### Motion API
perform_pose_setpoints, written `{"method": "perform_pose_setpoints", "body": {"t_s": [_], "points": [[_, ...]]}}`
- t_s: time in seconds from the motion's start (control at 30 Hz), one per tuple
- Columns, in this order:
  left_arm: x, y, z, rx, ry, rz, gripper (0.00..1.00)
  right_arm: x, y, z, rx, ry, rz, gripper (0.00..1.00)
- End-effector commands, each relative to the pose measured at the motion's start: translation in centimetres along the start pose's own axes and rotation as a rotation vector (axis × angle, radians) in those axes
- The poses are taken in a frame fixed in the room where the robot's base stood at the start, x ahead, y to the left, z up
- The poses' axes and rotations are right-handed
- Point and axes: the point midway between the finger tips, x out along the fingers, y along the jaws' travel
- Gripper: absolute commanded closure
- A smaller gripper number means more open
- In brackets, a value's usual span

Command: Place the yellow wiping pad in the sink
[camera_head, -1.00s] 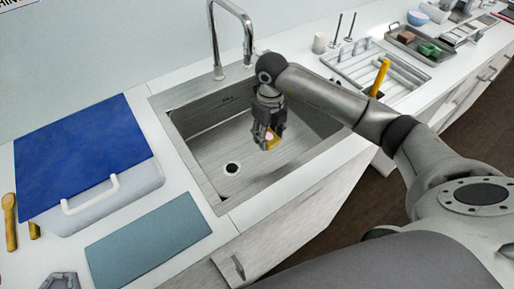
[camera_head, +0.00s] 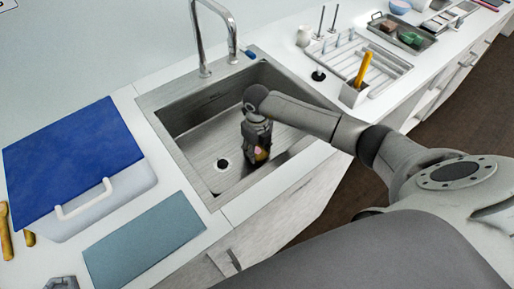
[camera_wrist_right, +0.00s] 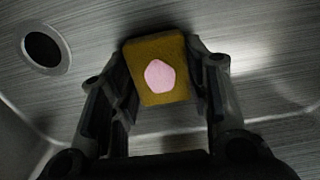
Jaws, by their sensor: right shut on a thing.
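The yellow wiping pad (camera_wrist_right: 145,53) has a pink patch on its face and sits between the two fingers of my right gripper (camera_wrist_right: 160,85) in the right wrist view. In the head view, my right gripper (camera_head: 258,150) is down inside the steel sink (camera_head: 203,150), and only a small part of the pad (camera_head: 261,154) shows at its fingertips. The gripper is shut on the pad. I cannot tell whether the pad touches the sink floor. The drain hole (camera_head: 222,164) is left of the gripper. My left gripper is not in view.
A faucet (camera_head: 200,40) rises behind the sink. A white box with a blue lid (camera_head: 70,150) and a teal mat (camera_head: 145,240) lie on the left counter. A drying rack (camera_head: 345,60) and a white holder with a yellow-handled tool (camera_head: 363,70) stand on the right.

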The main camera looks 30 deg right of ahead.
Motion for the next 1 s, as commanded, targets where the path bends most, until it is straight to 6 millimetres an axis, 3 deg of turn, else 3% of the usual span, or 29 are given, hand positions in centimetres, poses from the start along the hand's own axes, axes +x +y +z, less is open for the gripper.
{"method": "perform_pose_setpoints", "body": {"t_s": [0.17,0.2,0.33,0.77,1.0], "points": [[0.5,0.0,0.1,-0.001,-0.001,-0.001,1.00,0.5,0.0,0.0,0.000,0.000,-0.001,0.68],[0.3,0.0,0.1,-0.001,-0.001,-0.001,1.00,0.3,0.0,0.0,0.000,0.000,0.000,0.51],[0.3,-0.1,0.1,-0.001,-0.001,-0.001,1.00,0.3,0.0,0.0,0.000,0.000,0.000,0.35],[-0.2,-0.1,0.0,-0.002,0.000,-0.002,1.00,-0.3,0.0,0.0,0.000,-0.001,0.000,0.35],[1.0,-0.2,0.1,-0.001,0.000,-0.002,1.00,-4.5,-0.1,0.2,-0.002,-0.006,-0.001,0.35]]}}
